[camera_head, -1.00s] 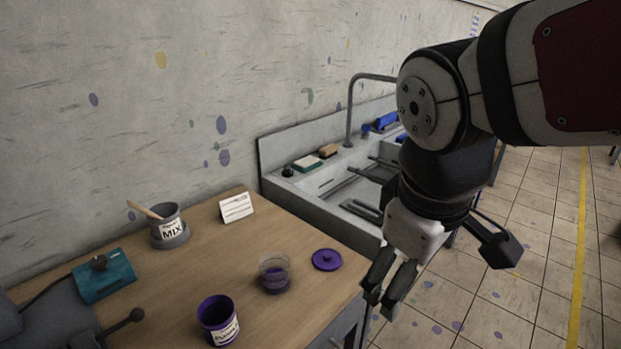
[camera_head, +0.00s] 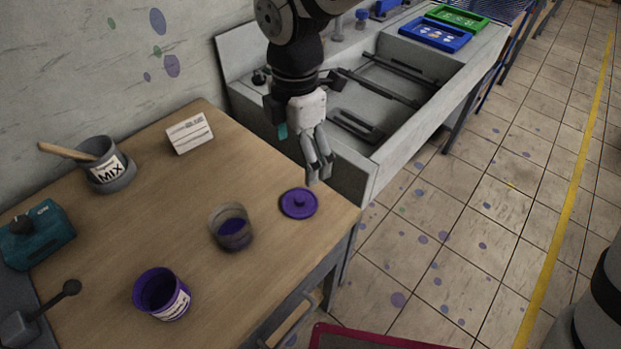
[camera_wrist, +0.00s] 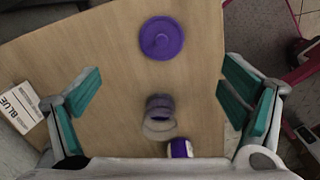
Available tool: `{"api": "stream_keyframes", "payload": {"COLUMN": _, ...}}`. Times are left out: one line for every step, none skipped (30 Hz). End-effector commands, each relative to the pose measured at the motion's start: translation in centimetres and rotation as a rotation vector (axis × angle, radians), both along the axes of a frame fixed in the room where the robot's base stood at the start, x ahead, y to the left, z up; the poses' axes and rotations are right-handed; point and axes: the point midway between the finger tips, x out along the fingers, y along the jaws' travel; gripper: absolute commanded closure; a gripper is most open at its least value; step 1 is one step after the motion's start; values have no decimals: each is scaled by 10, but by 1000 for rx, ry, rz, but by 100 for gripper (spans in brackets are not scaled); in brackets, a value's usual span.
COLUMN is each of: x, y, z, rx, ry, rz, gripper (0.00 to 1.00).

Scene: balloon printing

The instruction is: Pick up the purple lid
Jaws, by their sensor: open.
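The purple lid (camera_head: 298,203) is a round disc with a small knob, lying flat on the wooden table near its right corner. In the wrist view the lid (camera_wrist: 161,38) shows at the top centre, ahead of the fingers. My gripper (camera_head: 320,172) points down just above and behind the lid in the head view. Its teal-padded fingers (camera_wrist: 162,105) are wide apart in the wrist view, with nothing held between them. A glass jar with purple contents (camera_head: 231,228) stands to the left of the lid.
A purple labelled pot (camera_head: 162,294) stands at the table's front. A grey MIX pot (camera_head: 106,165) with a wooden stick, a white card (camera_head: 190,133) and a teal device (camera_head: 37,234) are farther left. A sink (camera_head: 352,160) adjoins the table behind my gripper.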

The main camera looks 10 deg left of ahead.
Motion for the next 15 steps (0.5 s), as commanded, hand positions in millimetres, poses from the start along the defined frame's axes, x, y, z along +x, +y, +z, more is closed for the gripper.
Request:
{"api": "stream_keyframes", "payload": {"x": -1, "y": -1, "z": -10, "rx": -4, "ry": 4, "rz": 1, "gripper": 9}}
{"api": "stream_keyframes", "payload": {"x": -1, "y": -1, "z": -16, "rx": -3, "ry": 4, "rz": 2, "gripper": 9}}
{"api": "stream_keyframes", "payload": {"x": -1, "y": -1, "z": -23, "rx": -4, "ry": 5, "rz": 2, "gripper": 9}}
{"api": "stream_keyframes", "payload": {"x": -1, "y": -1, "z": -30, "rx": -4, "ry": 5, "rz": 0, "gripper": 9}}
{"api": "stream_keyframes", "payload": {"x": -1, "y": -1, "z": -36, "rx": -4, "ry": 5, "rz": 0, "gripper": 9}}
{"api": "stream_keyframes", "payload": {"x": -1, "y": -1, "z": -43, "rx": -4, "ry": 5, "rz": 0, "gripper": 9}}
{"api": "stream_keyframes", "payload": {"x": -1, "y": -1, "z": -48, "rx": -3, "ry": 4, "rz": 0, "gripper": 9}}
{"api": "stream_keyframes", "payload": {"x": -1, "y": -1, "z": -53, "rx": -4, "ry": 4, "rz": 0, "gripper": 9}}
{"api": "stream_keyframes", "payload": {"x": -1, "y": -1, "z": -59, "rx": -3, "ry": 4, "rz": -1, "gripper": 9}}
{"api": "stream_keyframes", "payload": {"x": -1, "y": -1, "z": -63, "rx": -4, "ry": 4, "rz": -2, "gripper": 9}}
{"api": "stream_keyframes", "payload": {"x": 0, "y": -1, "z": -66, "rx": -4, "ry": 3, "rz": -3, "gripper": 9}}
{"api": "stream_keyframes", "payload": {"x": 0, "y": -1, "z": -70, "rx": -3, "ry": 1, "rz": -3, "gripper": 9}}
{"api": "stream_keyframes", "payload": {"x": 0, "y": -1, "z": -72, "rx": -2, "ry": 1, "rz": -3, "gripper": 9}}
{"api": "stream_keyframes", "payload": {"x": 0, "y": -1, "z": -74, "rx": -2, "ry": 1, "rz": -3, "gripper": 9}}
{"api": "stream_keyframes", "payload": {"x": 0, "y": -1, "z": -75, "rx": -2, "ry": 1, "rz": -3, "gripper": 9}}
